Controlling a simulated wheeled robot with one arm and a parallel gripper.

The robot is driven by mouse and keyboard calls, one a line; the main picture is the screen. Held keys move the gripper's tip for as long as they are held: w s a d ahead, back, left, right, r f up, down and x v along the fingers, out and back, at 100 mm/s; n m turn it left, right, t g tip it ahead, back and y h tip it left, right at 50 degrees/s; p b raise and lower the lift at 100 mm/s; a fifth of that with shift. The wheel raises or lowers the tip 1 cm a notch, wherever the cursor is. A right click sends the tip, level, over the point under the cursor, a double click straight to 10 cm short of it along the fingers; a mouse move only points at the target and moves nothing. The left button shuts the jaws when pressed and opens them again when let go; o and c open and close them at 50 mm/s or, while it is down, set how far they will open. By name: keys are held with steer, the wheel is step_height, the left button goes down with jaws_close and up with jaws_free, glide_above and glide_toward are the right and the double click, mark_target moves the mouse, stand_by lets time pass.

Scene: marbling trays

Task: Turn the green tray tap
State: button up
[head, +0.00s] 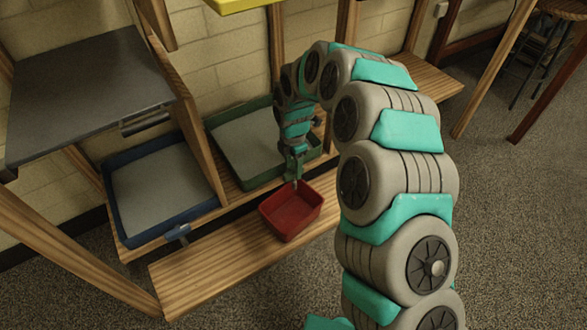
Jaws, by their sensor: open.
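The green tray (214,154) stands on a wooden shelf against the brick wall, with a pale sheet or liquid surface inside. My gripper (295,170) is open and points down at the tray's front right edge, above the back of a red bin. The red bin (291,213) sits on the lower wooden plank, below my gripper, and looks empty.
A blue tray (117,213) with a grey-blue tap (178,233) at its front stands left of the green one. A wooden post (190,115) rises between them. A dark board (85,90) overhangs on the left. A yellow tray (240,4) is above. The plank's left part is clear.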

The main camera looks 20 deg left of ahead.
steer(key=shift+f, duration=0.95)
jaws_close()
